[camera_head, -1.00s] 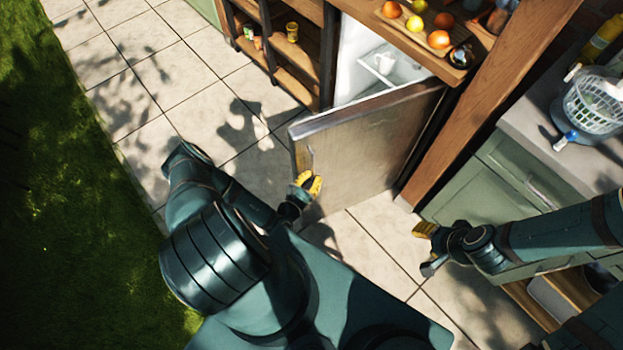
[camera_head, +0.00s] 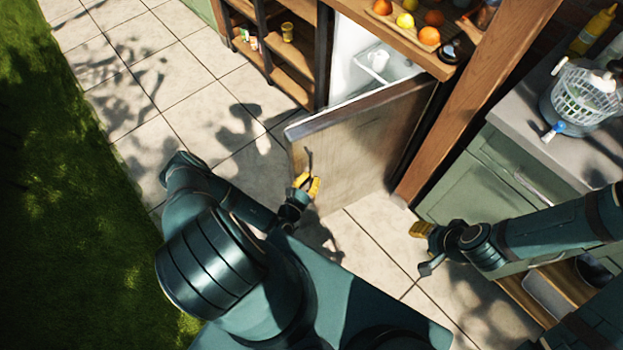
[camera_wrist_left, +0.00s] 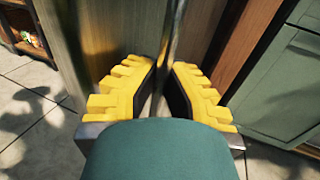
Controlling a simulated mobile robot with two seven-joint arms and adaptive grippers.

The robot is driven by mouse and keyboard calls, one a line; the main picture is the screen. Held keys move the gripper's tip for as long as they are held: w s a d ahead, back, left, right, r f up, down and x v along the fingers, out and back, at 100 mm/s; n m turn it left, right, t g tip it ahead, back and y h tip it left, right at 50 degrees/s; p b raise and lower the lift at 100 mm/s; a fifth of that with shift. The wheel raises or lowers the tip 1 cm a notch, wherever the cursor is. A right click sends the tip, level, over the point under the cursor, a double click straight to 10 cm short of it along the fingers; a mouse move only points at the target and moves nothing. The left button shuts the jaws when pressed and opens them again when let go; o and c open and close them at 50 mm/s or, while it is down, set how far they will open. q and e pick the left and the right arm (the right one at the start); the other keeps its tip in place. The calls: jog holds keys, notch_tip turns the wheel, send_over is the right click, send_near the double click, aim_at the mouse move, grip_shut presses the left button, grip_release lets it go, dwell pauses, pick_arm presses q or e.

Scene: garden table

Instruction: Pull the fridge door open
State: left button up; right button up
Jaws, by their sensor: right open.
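The fridge door (camera_head: 360,150) stands partly open, swung outward, with the white fridge interior (camera_head: 350,65) showing behind its top edge. A thin upright handle (camera_head: 309,160) runs near the door's free edge. My left gripper (camera_head: 307,184) is at this handle, and its yellow fingers are close on both sides of it. In the left wrist view, the handle (camera_wrist_left: 171,45) passes between the fingertips (camera_wrist_left: 165,68), and the gripper is shut on it. The door face (camera_wrist_left: 110,35) is behind. My right gripper (camera_head: 424,248) is open and empty, above the paving and apart from the door.
A wooden shelf unit (camera_head: 285,75) stands left of the fridge. Fruit lies on the wooden counter (camera_head: 395,40) above it. Green cabinets (camera_head: 470,185) with a basket (camera_head: 588,95) on top stand at the right. Paving (camera_head: 190,90) left of the door is clear.

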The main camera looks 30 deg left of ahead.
pick_arm(q)
jog(key=o, duration=0.5)
jog(key=shift+s+a+f, duration=0.1)
jog(key=shift+s+a, duration=0.1)
jog(key=shift+d, duration=0.1)
jog(key=s, duration=1.2)
jog(key=shift+d, duration=0.25)
jog(key=shift+w, duration=0.1)
